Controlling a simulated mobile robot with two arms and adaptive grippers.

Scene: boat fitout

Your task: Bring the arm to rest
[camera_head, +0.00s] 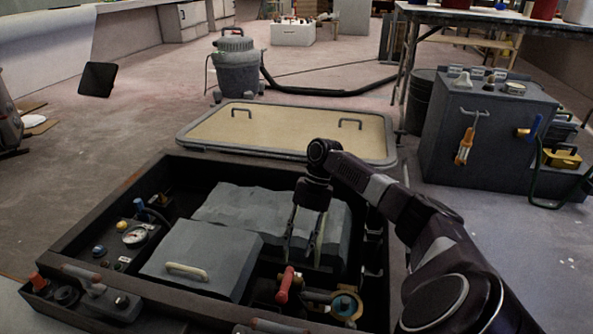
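My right arm comes in from the lower right, bent at the elbow. Its gripper (302,248) points down over the dark open hatch box (82,222). Its two fingers stand apart with a gap between them, and I see nothing held. Behind the fingers is a lumpy grey cover (240,207) inside the box. I cannot tell whether the fingertips touch anything. My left gripper is not in view.
Close to the gripper are a red-handled valve (285,285), a brass fitting (345,304) and a grey lid with a handle (200,255). A gauge (135,235) sits left. A framed panel (290,131) lies behind; a grey cabinet (485,130) stands right.

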